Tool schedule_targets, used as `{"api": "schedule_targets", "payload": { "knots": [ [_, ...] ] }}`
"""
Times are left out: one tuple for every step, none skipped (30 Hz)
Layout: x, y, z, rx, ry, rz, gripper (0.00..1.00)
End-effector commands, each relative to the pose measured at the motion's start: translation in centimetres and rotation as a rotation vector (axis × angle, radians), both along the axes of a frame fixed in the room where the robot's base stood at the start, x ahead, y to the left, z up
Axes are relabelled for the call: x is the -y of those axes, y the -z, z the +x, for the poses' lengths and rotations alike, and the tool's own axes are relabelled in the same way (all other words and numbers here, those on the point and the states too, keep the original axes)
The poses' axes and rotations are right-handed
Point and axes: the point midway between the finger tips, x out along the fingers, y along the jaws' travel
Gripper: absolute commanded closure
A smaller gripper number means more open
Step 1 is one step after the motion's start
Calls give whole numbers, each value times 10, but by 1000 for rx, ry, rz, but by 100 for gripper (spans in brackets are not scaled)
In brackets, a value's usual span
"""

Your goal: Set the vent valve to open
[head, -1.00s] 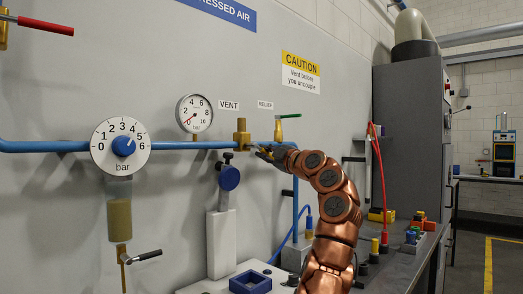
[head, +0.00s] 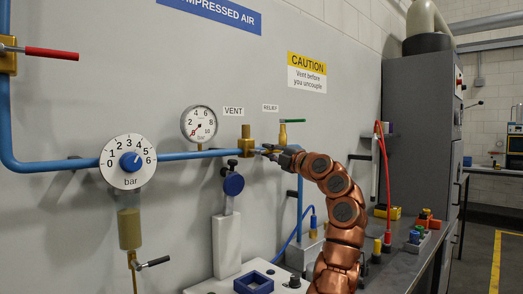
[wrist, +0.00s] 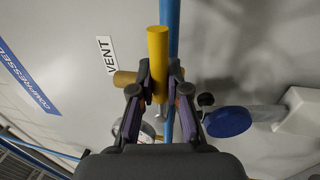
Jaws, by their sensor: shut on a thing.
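The vent valve (head: 246,142) is a brass body on the blue pipe, beside the "VENT" label (head: 234,111). Its brass body (wrist: 125,78) also shows in the wrist view. A yellow handle (wrist: 157,50) stands out between my fingers there and looks parallel to the pipe. My gripper (head: 268,152) is at the valve's right side in the head view. In the wrist view my gripper (wrist: 157,92) is shut on the yellow handle, with one finger on each side. The handle's far end is hidden behind the gripper in the head view.
A relief valve (head: 283,133) with a green lever is close right of my gripper. The pressure gauge (head: 199,124) has its needle low. Left are a regulator dial (head: 127,161) and a red-handled valve (head: 50,53). A blue knob (head: 233,184) is below the vent valve.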

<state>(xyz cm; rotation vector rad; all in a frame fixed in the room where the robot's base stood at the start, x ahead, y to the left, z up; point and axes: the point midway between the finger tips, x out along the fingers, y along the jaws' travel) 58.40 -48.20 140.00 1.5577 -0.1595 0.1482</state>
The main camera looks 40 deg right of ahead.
Motion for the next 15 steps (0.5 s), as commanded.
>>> {"api": "schedule_targets", "payload": {
  "knots": [
    [1,-1,-1,0,1,-5,100],
    [1,-1,-1,0,1,-6,100],
    [1,-1,-2,0,3,-8,100],
    [2,-1,-2,0,3,-9,100],
    [2,-1,-2,0,3,-9,100],
    [2,-1,-2,0,3,-10,100],
    [2,-1,-2,0,3,-10,100],
    [2,-1,-2,0,3,-10,100],
    [2,0,-2,0,3,-10,100],
    [1,-1,-2,0,2,-10,100],
    [1,-1,-2,0,3,-10,100],
    [1,-1,-2,0,2,-10,100],
    [1,-1,-2,1,3,-10,100],
    [1,-1,-2,1,3,-10,84],
    [1,-1,-2,0,3,-9,80]
  ]
}}
